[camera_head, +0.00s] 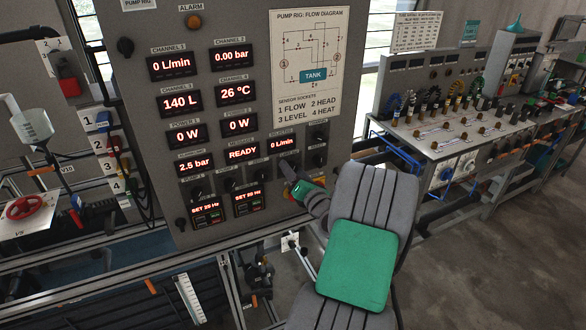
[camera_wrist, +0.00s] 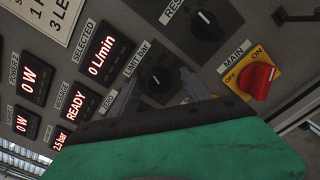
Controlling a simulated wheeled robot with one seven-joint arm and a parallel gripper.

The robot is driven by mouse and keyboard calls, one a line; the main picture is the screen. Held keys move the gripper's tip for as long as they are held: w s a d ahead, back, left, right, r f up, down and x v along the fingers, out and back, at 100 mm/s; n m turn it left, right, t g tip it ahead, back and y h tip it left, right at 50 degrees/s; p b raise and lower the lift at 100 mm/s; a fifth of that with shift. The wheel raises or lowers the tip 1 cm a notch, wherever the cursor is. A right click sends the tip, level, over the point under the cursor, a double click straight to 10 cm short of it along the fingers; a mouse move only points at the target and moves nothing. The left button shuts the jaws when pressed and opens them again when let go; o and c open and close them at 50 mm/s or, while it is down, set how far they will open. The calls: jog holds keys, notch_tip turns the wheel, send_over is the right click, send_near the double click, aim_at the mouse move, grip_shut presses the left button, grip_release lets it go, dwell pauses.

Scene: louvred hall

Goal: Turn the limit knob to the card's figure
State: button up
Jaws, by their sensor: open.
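The limit knob (camera_wrist: 156,80) is a black round knob on the grey panel, under a "LIMIT bar" label. Its pointer is too dark to read against a figure. My gripper (camera_wrist: 157,93) is open, with one finger on each side of the knob; I cannot tell whether they touch it. In the head view my gripper (camera_head: 291,178) reaches the panel's lower right and hides the knob. The limit display (camera_head: 195,163) reads 2.5 bar. A printed card (camera_head: 417,32) hangs at upper right, its text too small to read.
A black reset knob (camera_wrist: 207,25) sits above the limit knob. A red main switch (camera_wrist: 258,80) on a yellow plate is close to the right. The message display (camera_head: 242,152) reads READY. A bench with sockets and cables (camera_head: 470,125) stands to the right.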

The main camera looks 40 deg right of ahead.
jog(key=v, duration=0.7)
jog(key=b+v, duration=0.2)
jog(key=v, duration=0.5)
jog(key=w+a+f+n+g+y, duration=0.2)
jog(key=a+n+y, duration=0.1)
jog(key=a+n, duration=0.45)
jog(key=w+a+f+n+g+y+b, duration=0.1)
jog(key=w+a+f+n+g+y, duration=0.15)
jog(key=a+n, duration=0.55)
jog(key=w+a+f+n+g+y, duration=0.25)
jog(key=a+n, duration=0.35)
jog(key=n, duration=0.3)
jog(key=s+a+r+n+g+h, duration=0.1)
jog(key=s+a+r+n+g, duration=0.1)
jog(key=n, duration=0.9)
jog(key=s+a+r+n+g+h+b, duration=0.1)
jog(key=s+a+r+n+g, duration=0.1)
jog(key=s+a+n, duration=0.5)
jog(key=a+n+g, duration=0.1)
jog(key=n, duration=0.2)
jog(key=shift+a+r+n+g+h, duration=0.15)
jog(key=shift+r+n+g+h, duration=0.15)
jog(key=shift+n+g+h, duration=0.1)
